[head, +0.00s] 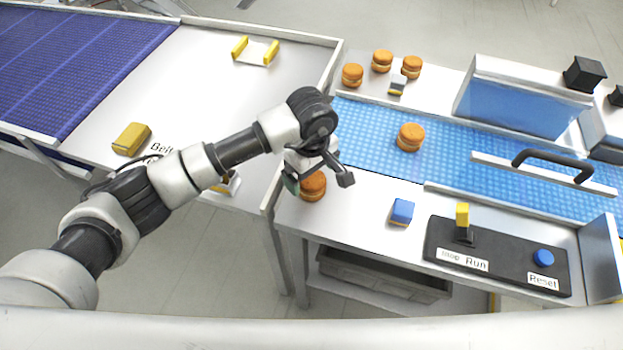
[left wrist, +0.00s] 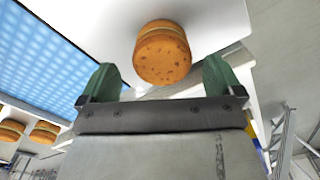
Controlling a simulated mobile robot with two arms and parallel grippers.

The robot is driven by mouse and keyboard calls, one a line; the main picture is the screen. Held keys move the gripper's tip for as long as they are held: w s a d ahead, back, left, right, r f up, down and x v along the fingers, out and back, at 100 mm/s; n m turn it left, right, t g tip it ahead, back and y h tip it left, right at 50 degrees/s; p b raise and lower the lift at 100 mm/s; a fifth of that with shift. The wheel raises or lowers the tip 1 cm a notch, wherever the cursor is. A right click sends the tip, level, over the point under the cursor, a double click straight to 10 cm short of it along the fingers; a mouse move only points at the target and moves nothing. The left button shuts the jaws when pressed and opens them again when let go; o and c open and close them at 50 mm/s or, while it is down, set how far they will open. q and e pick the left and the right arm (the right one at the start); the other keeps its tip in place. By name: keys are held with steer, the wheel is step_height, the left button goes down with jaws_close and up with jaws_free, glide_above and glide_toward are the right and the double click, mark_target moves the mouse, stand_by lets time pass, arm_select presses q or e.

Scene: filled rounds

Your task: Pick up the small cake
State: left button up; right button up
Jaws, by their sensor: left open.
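A small round orange-brown cake (head: 313,186) with a pale filling line sits on the metal surface near the front left of the blue belt. My left gripper (head: 316,178) is over this cake and partly covers it in the head view. In the left wrist view the cake (left wrist: 162,53) shows ahead of and roughly between the two green fingertips (left wrist: 160,80), which are apart with nothing held. Another cake (head: 410,137) lies on the blue belt, and several more stand behind the belt, such as one (head: 352,75). My right gripper is not in view.
A blue block (head: 402,211) lies to the right of the near cake. A black control panel (head: 497,256) with a yellow lever and blue button is farther right. A clear-fronted cover (head: 520,100) stands over the belt. A grey bin (head: 385,275) is below.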

mark_target(310, 181)
arm_select(q)
steer(key=shift+s+a+f+p, duration=0.1)
steer(key=shift+f+p, duration=0.25)
steer(key=shift+f, duration=1.3)
steer(key=c, duration=0.7)
steer(key=shift+c, duration=0.2)
